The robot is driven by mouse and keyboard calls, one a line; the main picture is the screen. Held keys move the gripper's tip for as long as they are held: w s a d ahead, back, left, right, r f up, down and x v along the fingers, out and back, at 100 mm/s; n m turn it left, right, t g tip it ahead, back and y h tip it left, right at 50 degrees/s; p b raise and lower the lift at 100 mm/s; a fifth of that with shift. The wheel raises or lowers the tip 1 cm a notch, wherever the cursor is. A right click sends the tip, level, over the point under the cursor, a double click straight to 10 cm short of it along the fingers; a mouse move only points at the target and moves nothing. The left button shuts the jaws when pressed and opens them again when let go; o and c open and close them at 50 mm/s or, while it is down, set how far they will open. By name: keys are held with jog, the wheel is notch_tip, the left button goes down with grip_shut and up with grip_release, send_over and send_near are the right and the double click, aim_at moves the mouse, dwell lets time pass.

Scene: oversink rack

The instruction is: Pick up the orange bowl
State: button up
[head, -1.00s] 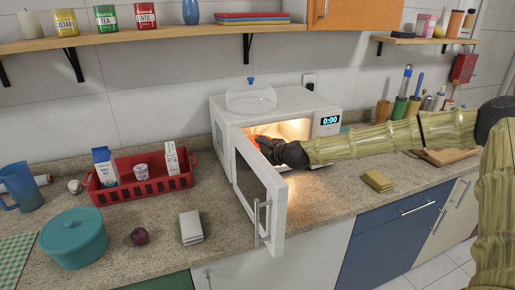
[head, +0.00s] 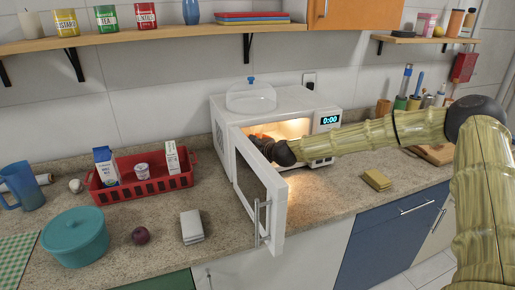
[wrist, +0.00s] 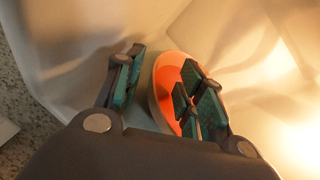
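The orange bowl (wrist: 172,72) is inside the open, lit microwave (head: 230,128). In the wrist view it shows a pale outer wall and a bright orange inside, and looks tilted in the picture. My gripper (wrist: 162,62) is open around the near part of the bowl's wall. One finger is outside the wall on the left, with a gap showing. The other finger is over or within the bowl's inside and hides part of it; contact there cannot be told. In the head view my gripper (head: 266,147) reaches through the microwave opening and hides nearly all of the bowl.
The microwave door (head: 262,195) stands open toward the front, left of my arm. A clear dome lid (head: 251,98) sits on top of the microwave. A yellow sponge or cloth (head: 377,180) lies on the counter to the right. A red basket (head: 140,187) stands to the left.

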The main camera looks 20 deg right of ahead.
grip_shut()
jog(key=shift+r, duration=0.1)
